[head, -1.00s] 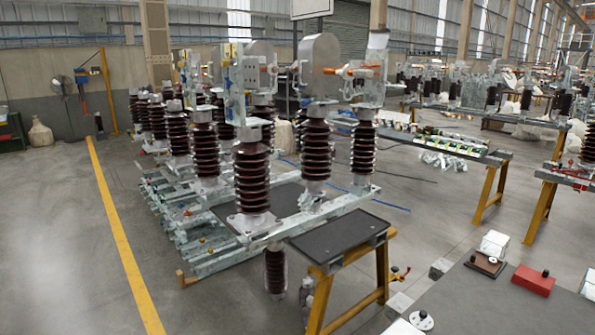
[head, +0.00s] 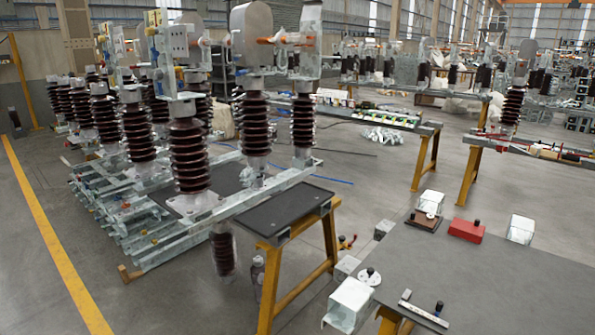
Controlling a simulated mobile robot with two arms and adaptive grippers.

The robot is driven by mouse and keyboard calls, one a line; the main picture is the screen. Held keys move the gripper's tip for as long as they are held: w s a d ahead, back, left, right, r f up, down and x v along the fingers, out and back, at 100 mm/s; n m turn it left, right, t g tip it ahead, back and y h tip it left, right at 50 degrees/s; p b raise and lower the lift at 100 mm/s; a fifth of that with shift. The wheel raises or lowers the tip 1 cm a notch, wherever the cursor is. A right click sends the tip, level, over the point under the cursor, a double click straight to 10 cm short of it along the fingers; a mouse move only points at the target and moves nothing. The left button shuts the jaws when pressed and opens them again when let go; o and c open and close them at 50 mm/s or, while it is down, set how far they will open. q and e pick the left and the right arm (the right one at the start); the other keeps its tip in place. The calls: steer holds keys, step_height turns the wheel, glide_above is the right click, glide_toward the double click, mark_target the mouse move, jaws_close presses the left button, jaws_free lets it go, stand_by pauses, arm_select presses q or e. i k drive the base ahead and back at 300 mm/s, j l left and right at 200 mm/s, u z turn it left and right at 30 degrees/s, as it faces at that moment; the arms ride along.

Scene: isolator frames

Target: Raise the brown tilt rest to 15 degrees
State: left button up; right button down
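The brown tilt rest (head: 417,225) is a small, dark brown flat piece at the far edge of the grey table (head: 480,278). A pale round part and a dark knob show on top of it. It looks low and nearly flat; its exact angle is too small to read. Neither of my grippers is in view.
A red block with a dark knob (head: 466,231) sits just right of the brown rest. Pale blocks (head: 521,229) stand around the table edges. A white disc with a black knob (head: 370,277) and a pale bar (head: 423,314) lie nearer. The table's middle is clear.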

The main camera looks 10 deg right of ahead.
mark_target(418, 217)
steer(key=i+z, duration=0.1)
steer(key=z, duration=0.35)
steer(key=i+z, duration=0.15)
steer(key=z, duration=0.35)
steer(key=i+j+z, duration=0.1)
steer(key=z, duration=0.35)
steer(key=i+j+z, duration=0.1)
steer(key=z, duration=0.4)
steer(key=i+j+z, duration=0.1)
steer(key=z, duration=0.35)
steer(key=i+j+z, duration=0.25)
steer(key=j+z, duration=0.25)
steer(key=j, duration=0.95)
steer(key=j+z, duration=0.45)
steer(key=j, duration=1.05)
